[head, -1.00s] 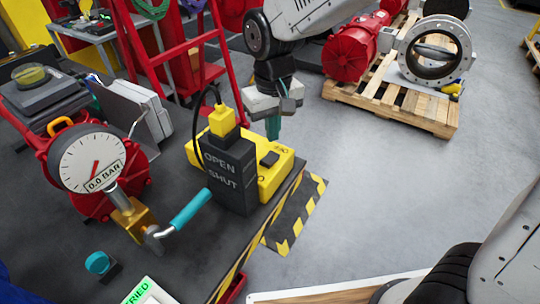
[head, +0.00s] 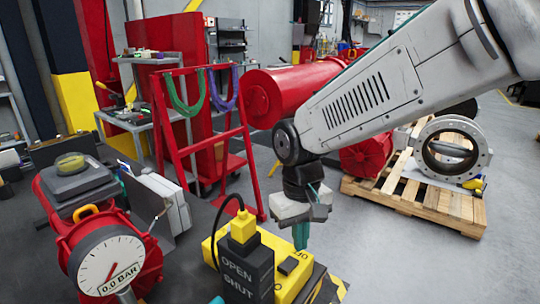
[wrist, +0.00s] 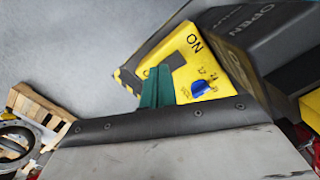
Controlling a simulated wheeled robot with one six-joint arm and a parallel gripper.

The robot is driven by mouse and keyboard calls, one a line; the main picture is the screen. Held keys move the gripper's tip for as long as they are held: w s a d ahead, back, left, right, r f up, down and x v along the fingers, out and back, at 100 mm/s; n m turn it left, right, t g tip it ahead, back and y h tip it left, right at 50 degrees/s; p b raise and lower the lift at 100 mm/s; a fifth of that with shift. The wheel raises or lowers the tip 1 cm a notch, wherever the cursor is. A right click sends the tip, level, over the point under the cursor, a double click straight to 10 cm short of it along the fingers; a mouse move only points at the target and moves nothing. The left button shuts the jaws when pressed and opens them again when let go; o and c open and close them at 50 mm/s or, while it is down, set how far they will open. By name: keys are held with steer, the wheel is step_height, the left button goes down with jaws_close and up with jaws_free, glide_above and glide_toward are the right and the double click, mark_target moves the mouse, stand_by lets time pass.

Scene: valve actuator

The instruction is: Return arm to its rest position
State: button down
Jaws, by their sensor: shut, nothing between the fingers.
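My gripper (head: 301,236) hangs from the arm at the middle of the head view, with its teal fingers pointing down. The fingers are shut and empty. They are above and beside the yellow box (head: 290,283), close to its far right side; I cannot tell the exact gap. In the wrist view my gripper's teal fingers (wrist: 157,88) overlap the yellow box (wrist: 190,50), which is marked ON and has a blue knob (wrist: 203,87). The dark OPEN/SHUT block (head: 247,275) with a yellow plug (head: 243,226) stands in front of the box.
A red gauge unit (head: 112,262) reading 0.0 BAR stands at left, next to a grey case (head: 160,200). A red rack (head: 205,140) with green and purple slings stands behind. A wooden pallet (head: 420,200) with a flanged valve (head: 452,150) is at right. Bare floor lies between.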

steer(key=s+d+r+m+t, duration=0.1)
steer(key=s+d+r+m, duration=0.1)
steer(key=s+d, duration=0.6)
steer(key=s+d+r+m+t, duration=0.1)
steer(key=s+d+r+m, duration=0.1)
steer(key=s+d+r, duration=0.3)
steer(key=s+d, duration=0.4)
steer(key=d, duration=0.2)
steer(key=shift+s+d+r+m, duration=0.15)
steer(key=shift+d+r+m, duration=0.15)
steer(key=shift+m, duration=0.1)
